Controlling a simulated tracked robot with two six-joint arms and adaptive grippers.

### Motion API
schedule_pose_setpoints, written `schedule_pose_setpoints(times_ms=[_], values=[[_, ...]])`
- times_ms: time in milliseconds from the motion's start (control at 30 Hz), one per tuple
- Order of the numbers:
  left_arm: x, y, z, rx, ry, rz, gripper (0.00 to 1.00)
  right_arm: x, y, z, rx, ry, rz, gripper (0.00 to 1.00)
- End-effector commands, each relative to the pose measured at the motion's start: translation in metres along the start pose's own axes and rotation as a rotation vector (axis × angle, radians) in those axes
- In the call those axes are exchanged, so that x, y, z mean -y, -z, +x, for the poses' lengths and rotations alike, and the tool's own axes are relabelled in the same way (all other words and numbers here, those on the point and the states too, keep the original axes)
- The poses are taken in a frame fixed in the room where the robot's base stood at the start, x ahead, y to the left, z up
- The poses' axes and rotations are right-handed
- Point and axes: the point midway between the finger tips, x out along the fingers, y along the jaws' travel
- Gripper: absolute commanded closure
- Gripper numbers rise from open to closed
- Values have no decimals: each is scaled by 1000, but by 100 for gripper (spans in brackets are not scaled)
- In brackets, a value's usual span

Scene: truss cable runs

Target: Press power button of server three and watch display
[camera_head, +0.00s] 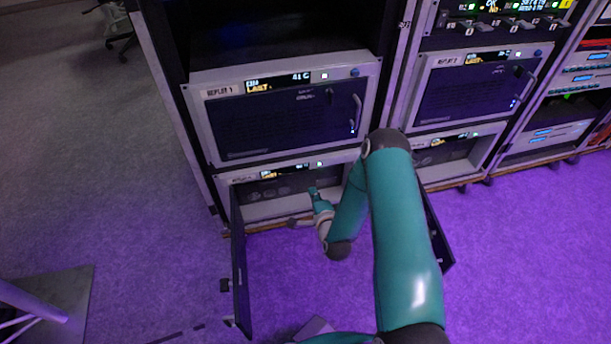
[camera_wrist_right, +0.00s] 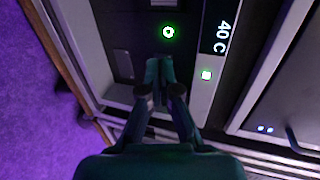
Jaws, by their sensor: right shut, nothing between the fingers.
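In the head view, my right gripper (camera_head: 313,191) is at the front of the lower left server (camera_head: 285,190), below its display (camera_head: 262,171). The server's label is too small to read, so I cannot tell its number. In the wrist view my right gripper (camera_wrist_right: 159,64) is shut and empty, its tips just short of a round button with a lit green ring (camera_wrist_right: 168,31). I cannot tell whether they touch the panel. My left gripper is out of view.
An upper server (camera_head: 281,110) has a lit display reading about 41 C and a handle. An opened dark door panel (camera_head: 240,270) stands left of my right arm, another (camera_head: 437,238) on its right. More racks stand right.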

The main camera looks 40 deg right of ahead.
Motion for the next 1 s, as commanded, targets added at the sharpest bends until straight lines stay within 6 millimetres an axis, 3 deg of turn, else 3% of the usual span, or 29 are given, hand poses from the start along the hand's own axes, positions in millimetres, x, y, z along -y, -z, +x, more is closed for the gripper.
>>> schedule_pose_setpoints(times_ms=[300, 500, 1000], values=[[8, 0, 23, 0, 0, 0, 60, -3, 0, 67, -1, 4, 0, 100], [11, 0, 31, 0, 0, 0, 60, 7, 0, 94, 0, 2, 1, 100], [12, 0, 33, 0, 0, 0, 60, 12, 1, 104, -1, -1, 1, 100]])
